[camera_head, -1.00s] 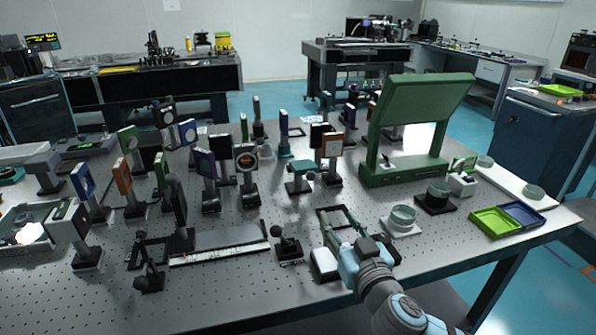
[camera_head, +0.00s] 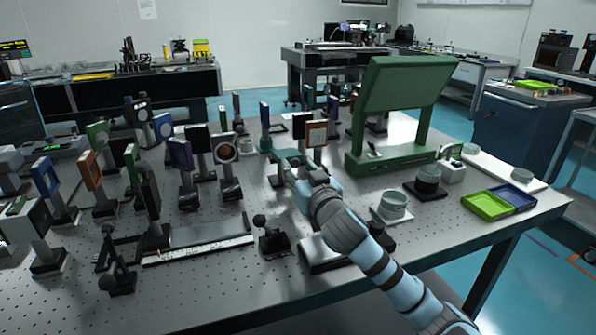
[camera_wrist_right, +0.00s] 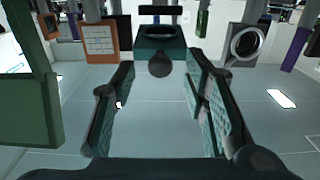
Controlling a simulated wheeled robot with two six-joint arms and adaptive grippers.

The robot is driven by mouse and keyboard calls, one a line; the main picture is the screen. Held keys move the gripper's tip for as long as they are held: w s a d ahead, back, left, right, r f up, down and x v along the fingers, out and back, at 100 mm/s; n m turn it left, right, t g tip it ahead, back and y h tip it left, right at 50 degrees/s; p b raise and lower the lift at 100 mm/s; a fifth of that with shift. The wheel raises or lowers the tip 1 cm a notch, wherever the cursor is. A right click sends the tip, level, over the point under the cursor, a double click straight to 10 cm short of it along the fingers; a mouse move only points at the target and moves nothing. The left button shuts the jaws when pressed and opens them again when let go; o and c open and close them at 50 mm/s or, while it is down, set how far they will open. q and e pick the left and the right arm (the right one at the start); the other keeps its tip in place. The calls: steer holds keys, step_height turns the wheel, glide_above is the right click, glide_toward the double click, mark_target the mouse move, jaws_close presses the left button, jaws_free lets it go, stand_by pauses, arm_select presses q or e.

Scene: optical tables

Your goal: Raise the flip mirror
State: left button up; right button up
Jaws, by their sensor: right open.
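The flip mirror is a teal mount (camera_wrist_right: 158,45) with a dark oval on its top face, which lies about flat. A dark round knob (camera_wrist_right: 160,66) sticks out of its near side. In the head view the mount (camera_head: 285,155) is partly hidden behind my right gripper (camera_head: 295,172). In the right wrist view my right gripper (camera_wrist_right: 160,80) is open and empty. Its two fingers stand wide to either side of the knob, which lies ahead near the tip line. My left gripper is not in view.
A big green stand (camera_head: 400,90) rises to the right of my right arm. Glass dishes (camera_head: 393,205) and a green tray (camera_head: 486,206) lie at the right.

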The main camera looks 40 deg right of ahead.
steer(key=shift+w+d, duration=0.15)
steer(key=shift+w, duration=0.45)
steer(key=shift+c, duration=0.6)
jaws_close()
